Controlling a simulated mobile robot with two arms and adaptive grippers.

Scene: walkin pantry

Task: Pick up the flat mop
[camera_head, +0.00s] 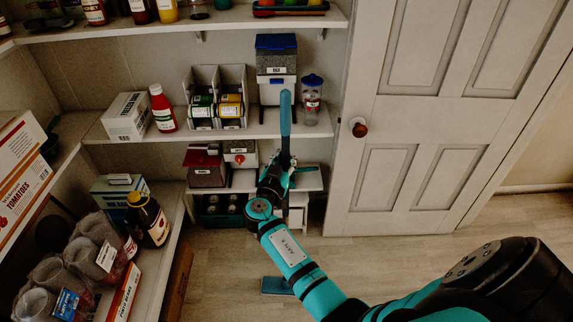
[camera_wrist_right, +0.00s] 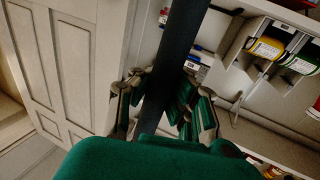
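The flat mop stands upright in the head view, with its blue handle (camera_head: 286,115) rising in front of the shelves. Its flat blue-grey head (camera_head: 276,285) is low by the floor, and my right arm hides the pole between. My right gripper (camera_head: 285,163) is at the handle below its blue upper part. In the right wrist view, the dark pole (camera_wrist_right: 185,32) runs between the two fingers (camera_wrist_right: 160,95). They appear shut on it, one on each side. My left gripper is not in view.
Shelves with a red bottle (camera_head: 162,108), cans, a dispenser (camera_head: 276,55) and a clear jar (camera_head: 311,100) stand close behind the handle. A white door (camera_head: 440,120) is to the right. Side shelves with boxes (camera_head: 22,165) line the left. Bare floor (camera_head: 385,265) lies before the door.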

